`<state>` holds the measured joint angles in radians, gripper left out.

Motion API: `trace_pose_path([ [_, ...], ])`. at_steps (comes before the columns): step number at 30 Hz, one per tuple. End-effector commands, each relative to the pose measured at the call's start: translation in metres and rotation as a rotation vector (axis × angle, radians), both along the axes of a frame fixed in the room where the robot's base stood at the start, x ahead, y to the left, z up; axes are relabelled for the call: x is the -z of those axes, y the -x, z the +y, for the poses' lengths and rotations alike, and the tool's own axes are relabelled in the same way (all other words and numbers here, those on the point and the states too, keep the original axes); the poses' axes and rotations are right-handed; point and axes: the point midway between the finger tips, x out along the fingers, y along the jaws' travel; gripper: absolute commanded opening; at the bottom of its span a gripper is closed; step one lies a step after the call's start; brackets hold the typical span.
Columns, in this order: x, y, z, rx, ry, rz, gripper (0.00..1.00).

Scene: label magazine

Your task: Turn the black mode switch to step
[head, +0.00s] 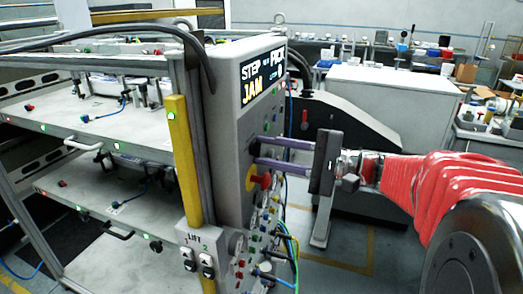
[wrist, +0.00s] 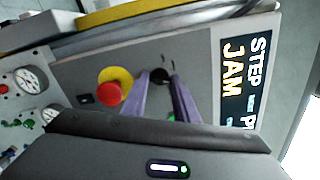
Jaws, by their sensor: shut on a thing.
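The black mode switch (wrist: 159,75) is a small dark knob on the grey panel, seen in the wrist view between my fingertips. My gripper (wrist: 161,82) has purple fingers that reach to the panel and are shut on the knob. In the head view my gripper (head: 256,151) comes from the right, its fingers level against the panel face; the knob is hard to make out there. The marks around the knob are too small to read. The panel display (head: 263,83) shows "STEP" in white and "JAM" in yellow; it is sideways in the wrist view (wrist: 245,85).
A red mushroom button (wrist: 110,93) on a yellow base sits close beside the switch, below my fingers in the head view (head: 265,181). Lower on the panel are gauges, small buttons and cables (head: 291,245). A yellow post (head: 184,160) and rack shelves stand left.

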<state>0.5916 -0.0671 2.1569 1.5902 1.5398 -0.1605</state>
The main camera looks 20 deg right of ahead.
Motion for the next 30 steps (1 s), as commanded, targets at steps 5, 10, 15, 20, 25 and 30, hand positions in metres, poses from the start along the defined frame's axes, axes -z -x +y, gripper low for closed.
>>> trace_pose_path([
  [5,0.0039,-0.0013,-0.0022,0.008,-0.016,0.033,0.05],
  [10,0.0040,-0.0012,-0.0020,0.007,-0.019,0.037,0.05],
  [15,0.0042,-0.0012,-0.0019,0.007,-0.018,0.036,0.05],
  [20,0.0034,-0.0010,-0.0014,0.005,-0.018,0.035,0.36],
  [25,0.0021,-0.0005,-0.0006,0.003,-0.018,0.032,0.46],
  [30,0.0013,-0.0004,-0.0001,0.001,-0.018,0.030,0.46],
])
